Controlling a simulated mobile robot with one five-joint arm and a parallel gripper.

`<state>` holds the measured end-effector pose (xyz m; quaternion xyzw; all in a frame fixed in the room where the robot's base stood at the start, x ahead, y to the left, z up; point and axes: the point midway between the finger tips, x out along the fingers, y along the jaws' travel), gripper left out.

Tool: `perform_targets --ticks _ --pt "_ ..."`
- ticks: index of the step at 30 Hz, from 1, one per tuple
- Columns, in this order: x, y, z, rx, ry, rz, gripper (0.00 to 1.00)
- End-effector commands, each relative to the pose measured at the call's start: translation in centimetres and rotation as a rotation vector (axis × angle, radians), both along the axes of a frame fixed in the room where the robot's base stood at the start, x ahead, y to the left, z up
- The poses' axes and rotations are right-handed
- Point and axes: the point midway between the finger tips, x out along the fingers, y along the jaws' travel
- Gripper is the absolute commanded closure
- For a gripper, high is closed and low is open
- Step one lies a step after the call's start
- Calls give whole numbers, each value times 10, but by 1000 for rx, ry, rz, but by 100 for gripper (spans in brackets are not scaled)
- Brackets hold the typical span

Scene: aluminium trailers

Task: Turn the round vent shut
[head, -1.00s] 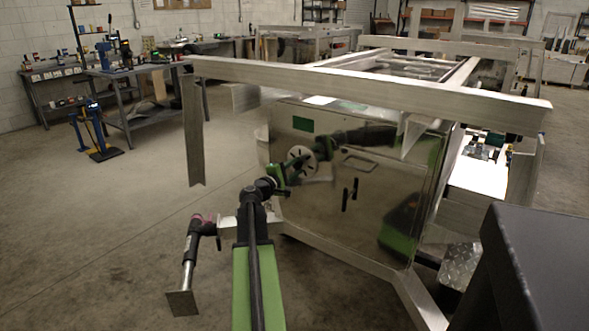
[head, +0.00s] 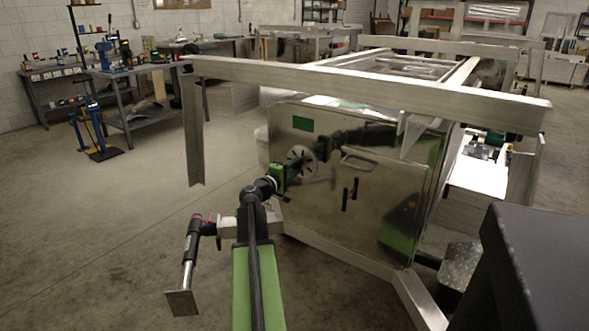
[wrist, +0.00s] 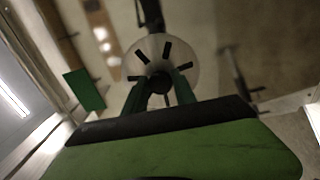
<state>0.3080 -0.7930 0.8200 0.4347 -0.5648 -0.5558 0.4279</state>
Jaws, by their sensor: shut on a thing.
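The round vent (head: 303,158) is a pale disc on the shiny metal front of the trailer box. In the wrist view the vent (wrist: 184,54) shows dark radial slots and a dark knob (wrist: 160,81) at its centre. My gripper (head: 291,168) is at the vent in the head view. In the wrist view the two green fingers of my gripper (wrist: 159,84) reach the vent's middle and are shut on the knob. The fingertips and my gripper's body hide the lower part of the vent.
A trailer frame beam (head: 370,85) crosses above. A green label (head: 303,124) sits above the vent.

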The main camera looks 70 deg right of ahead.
Motion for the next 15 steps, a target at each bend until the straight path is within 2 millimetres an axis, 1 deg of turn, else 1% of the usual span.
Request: perform_targets --ticks 2,3,7,8,15 --pt "2 -1 1 -2 2 6 100" --pt "2 -1 1 -2 2 6 66" --pt "2 -1 1 -1 2 4 49" --pt "2 -1 1 -1 2 4 47" --pt "1 0 0 0 1 2 47"
